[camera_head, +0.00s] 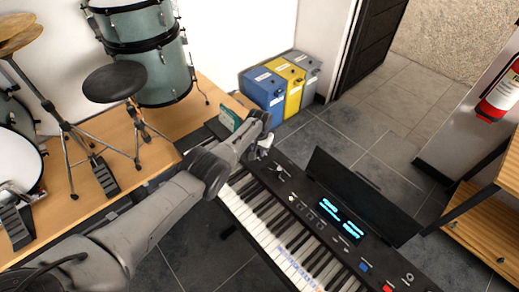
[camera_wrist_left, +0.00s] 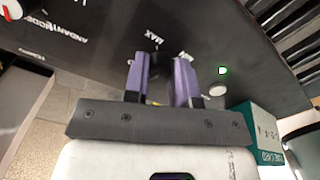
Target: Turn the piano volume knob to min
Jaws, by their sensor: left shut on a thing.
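The black electric piano (camera_head: 283,192) has white and black keys and lit cyan screens. Its panel (camera_wrist_left: 95,55) fills the top of the left wrist view, with printed labels including MAX. My left gripper (camera_head: 263,148) is at the piano's far left corner, with its arm coming in from the lower left. In the left wrist view its two purple fingers (camera_wrist_left: 160,75) are around a small dark volume knob (camera_wrist_left: 154,60) beside the MAX label and closed on it. The knob is mostly hidden between the fingers, so I cannot tell its setting. My right gripper is not in view.
Blue, yellow and grey bins (camera_head: 290,80) stand behind the piano. A drum kit with a stool (camera_head: 114,83) is on a wooden platform at left. A fire extinguisher (camera_head: 500,95) hangs at right above a wooden shelf (camera_head: 485,225). A small teal box (camera_wrist_left: 262,125) is near the gripper.

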